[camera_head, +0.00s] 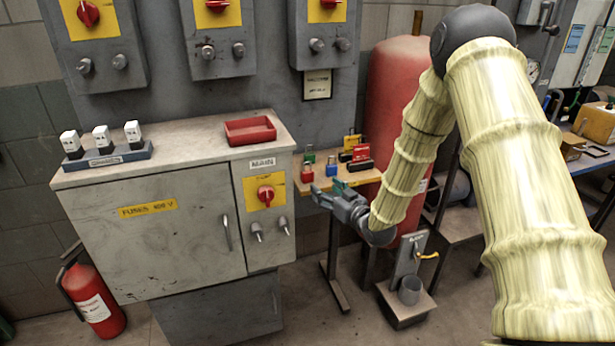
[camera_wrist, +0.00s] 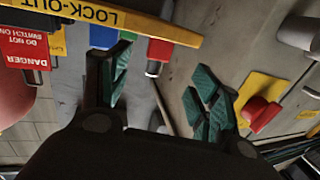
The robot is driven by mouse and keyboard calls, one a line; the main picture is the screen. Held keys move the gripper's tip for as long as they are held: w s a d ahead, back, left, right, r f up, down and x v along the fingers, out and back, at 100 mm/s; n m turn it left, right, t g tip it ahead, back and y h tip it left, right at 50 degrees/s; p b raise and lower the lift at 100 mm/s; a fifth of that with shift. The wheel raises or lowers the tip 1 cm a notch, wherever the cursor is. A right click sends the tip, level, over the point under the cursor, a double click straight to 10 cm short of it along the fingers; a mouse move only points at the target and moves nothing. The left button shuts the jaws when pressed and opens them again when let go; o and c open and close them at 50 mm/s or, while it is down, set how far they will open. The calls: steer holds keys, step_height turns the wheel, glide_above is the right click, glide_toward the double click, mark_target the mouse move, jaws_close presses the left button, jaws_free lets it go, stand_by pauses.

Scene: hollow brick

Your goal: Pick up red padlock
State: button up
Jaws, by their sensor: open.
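The red padlock (camera_head: 307,174) stands at the left end of a small wooden shelf (camera_head: 350,179) in the head view. In the wrist view the red padlock (camera_wrist: 160,52) appears upside down at the end of the yellow LOCK-OUT strip (camera_wrist: 110,17), its metal shackle pointing down the picture. My gripper (camera_head: 326,192) is open and empty at the shelf's front edge, below and right of the red padlock in the head view. In the wrist view my gripper (camera_wrist: 160,82) has its teal fingers apart, with the padlock seen between them, nearer the left finger.
A blue padlock (camera_head: 331,167) and a green padlock (camera_head: 309,156) stand close to the red one. Red tag holders (camera_head: 361,159) are further right on the shelf. A grey cabinet (camera_head: 170,235) with a red tray (camera_head: 250,131) stands left; a red tank (camera_head: 385,95) is behind my arm.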

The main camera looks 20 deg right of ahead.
mark_target(308, 172)
steer(key=shift+r+p+x, duration=0.25)
steer(key=shift+p+x, duration=0.2)
steer(key=shift+x, duration=1.45)
steer(key=shift+r+p+x, duration=0.25)
steer(key=shift+p+x, duration=0.25)
steer(key=shift+x, duration=1.35)
steer(key=shift+r+p+x, duration=0.25)
steer(key=shift+p+x, duration=0.2)
steer(key=shift+x, duration=1.45)
steer(key=shift+d, duration=0.1)
steer(key=c, duration=1.2)
